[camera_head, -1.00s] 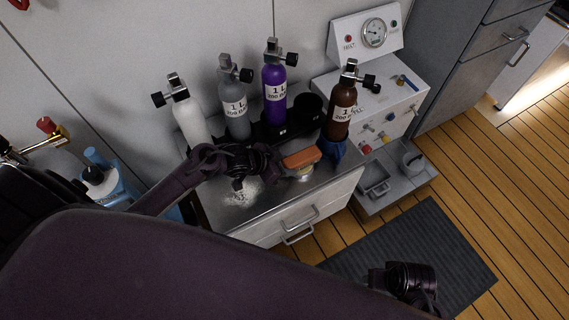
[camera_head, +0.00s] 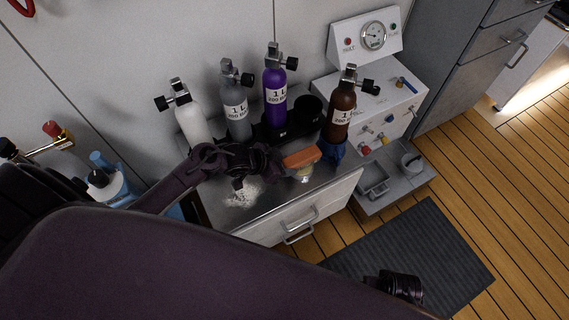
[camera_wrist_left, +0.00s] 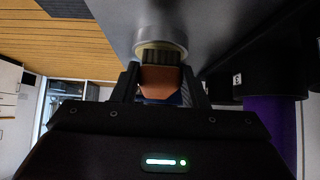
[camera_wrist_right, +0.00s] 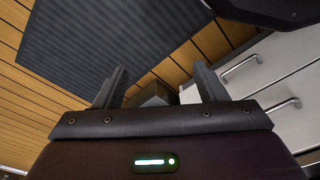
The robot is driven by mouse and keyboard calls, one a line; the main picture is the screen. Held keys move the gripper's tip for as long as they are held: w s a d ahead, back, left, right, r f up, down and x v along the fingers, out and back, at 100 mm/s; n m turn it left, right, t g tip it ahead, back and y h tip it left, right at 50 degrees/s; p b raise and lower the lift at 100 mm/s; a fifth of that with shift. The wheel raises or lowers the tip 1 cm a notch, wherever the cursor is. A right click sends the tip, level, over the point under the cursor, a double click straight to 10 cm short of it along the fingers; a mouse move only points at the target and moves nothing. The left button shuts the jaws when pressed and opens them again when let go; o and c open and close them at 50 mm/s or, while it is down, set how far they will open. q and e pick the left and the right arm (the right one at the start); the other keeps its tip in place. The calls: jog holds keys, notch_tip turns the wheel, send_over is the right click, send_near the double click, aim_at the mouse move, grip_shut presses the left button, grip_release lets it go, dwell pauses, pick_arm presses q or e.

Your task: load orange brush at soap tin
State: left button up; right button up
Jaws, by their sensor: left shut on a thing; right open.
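The orange brush (camera_head: 301,157) is held by my left gripper (camera_head: 280,162) over the metal counter. In the left wrist view, the orange back of the brush (camera_wrist_left: 162,80) is between the fingers, with its dark bristles pointing at the soap tin (camera_wrist_left: 160,42). The soap tin (camera_head: 305,176) is a small round pale tin directly below the brush, partly covered by it. I cannot tell whether bristles and soap touch. My right gripper (camera_wrist_right: 160,78) is open and empty, away from the counter above the floor.
White powder (camera_head: 243,193) lies left of the tin. A gauge panel (camera_head: 375,95) stands at the right.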

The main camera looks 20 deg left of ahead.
aim_at(293, 160)
pick_arm(q)
jog(key=shift+r+p, duration=1.65)
jog(key=shift+p, duration=0.05)
jog(key=shift+r+p, duration=1)
jog(key=shift+p, duration=0.15)
jog(key=shift+r, duration=0.1)
pick_arm(e)
jog(key=s+d+f, duration=0.3)
jog(key=s+f, duration=0.6)
jog(key=shift+d+f, duration=0.25)
jog(key=shift+f, duration=0.15)
jog(key=shift+s, duration=0.15)
